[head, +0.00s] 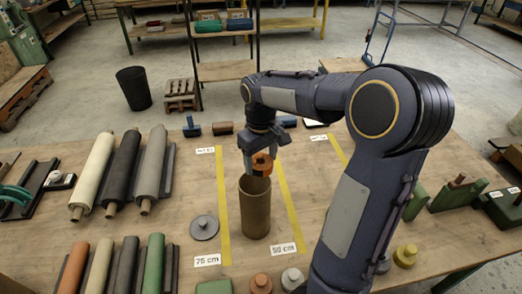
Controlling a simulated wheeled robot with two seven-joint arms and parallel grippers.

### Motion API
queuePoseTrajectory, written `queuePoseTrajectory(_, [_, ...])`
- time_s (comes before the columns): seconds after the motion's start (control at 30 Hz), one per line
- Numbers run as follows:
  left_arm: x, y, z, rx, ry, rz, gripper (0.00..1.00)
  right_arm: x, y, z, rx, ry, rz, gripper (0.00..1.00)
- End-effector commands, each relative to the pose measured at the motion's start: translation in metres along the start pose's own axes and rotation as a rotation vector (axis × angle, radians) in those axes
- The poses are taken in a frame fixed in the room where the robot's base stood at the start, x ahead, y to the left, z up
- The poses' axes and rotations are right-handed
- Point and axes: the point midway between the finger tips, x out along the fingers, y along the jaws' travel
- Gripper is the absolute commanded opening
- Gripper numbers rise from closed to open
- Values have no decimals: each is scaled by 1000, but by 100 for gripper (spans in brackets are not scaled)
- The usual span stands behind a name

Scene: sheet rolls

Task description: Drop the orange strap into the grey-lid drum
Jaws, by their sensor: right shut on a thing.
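My right gripper (262,146) is shut on the orange strap (262,163), a small orange roll. It holds the strap directly over the mouth of a tall brown drum (255,212). The strap's lower edge is close to the rim; I cannot tell whether it is inside the mouth. The drum stands upright and open on the table. A round grey lid (204,227) with a knob lies flat on the table to the left of the drum. My left gripper is not in view.
Yellow tape lines (222,205) flank the drum. Sheet rolls, cream (93,172), black (122,170) and grey (151,166), lie at left, with more rolls in front. A copper-coloured knobbed piece (261,283) and a yellow one (405,256) are near the front edge. Green blocks (455,194) stand at right.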

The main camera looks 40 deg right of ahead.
Motion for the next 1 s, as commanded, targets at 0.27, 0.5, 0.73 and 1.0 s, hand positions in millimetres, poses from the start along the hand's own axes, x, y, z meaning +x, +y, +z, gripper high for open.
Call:
queuePoseTrajectory(0.27, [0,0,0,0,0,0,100,5,0,0,0,0,0,40])
queuePoseTrajectory(0.5, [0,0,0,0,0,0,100,4,0,0,0,0,0,84])
queuePoseTrajectory(0.73, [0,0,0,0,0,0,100,4,0,0,0,0,0,89])
queuePoseTrajectory(1.0, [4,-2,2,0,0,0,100,-15,0,-1,1,6,0,89])
